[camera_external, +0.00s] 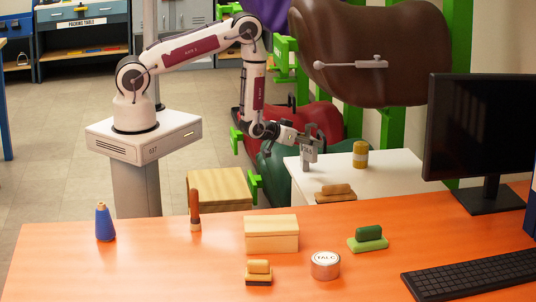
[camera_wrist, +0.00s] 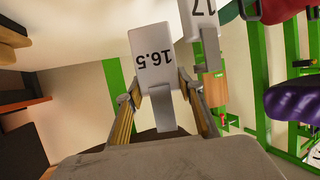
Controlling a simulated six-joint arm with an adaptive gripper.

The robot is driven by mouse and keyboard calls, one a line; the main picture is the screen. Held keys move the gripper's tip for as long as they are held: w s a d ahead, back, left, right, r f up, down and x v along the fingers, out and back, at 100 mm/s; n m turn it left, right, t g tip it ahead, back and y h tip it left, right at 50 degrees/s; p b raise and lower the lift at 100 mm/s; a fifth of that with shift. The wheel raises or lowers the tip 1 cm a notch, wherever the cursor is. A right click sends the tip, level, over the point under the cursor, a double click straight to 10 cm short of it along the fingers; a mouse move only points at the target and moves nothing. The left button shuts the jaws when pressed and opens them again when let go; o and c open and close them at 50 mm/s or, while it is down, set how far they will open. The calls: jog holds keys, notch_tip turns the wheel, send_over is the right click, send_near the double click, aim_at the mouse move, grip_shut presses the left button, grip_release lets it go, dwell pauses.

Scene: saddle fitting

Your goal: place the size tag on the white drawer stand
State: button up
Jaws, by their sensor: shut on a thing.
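My gripper (camera_external: 306,146) is over the left part of the white drawer stand (camera_external: 400,178). In the wrist view, my gripper (camera_wrist: 163,108) is shut on a size tag (camera_wrist: 153,62). The tag is a pale plate with a grey stem, marked 16.5, upside down in that view. The same tag (camera_external: 308,154) shows small in the outside view, close to the stand's top. I cannot tell whether it touches. A second tag marked 17 (camera_wrist: 200,18) shows beside it in the wrist view, partly cut off.
A yellow jar (camera_external: 360,155) and a brown brush (camera_external: 336,193) stand on the white stand. The stand's right part looks clear. The orange desk (camera_external: 180,265) in front holds a wooden box (camera_external: 271,236), a round tin (camera_external: 325,266) and a monitor (camera_external: 482,130).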

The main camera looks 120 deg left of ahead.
aim_at(308, 156)
jog(key=shift+f, duration=1.1)
jog(key=shift+f, duration=2.05)
jog(key=shift+f, duration=0.15)
jog(key=o, duration=0.9)
jog(key=shift+c, duration=0.2)
jog(key=v, duration=1.2)
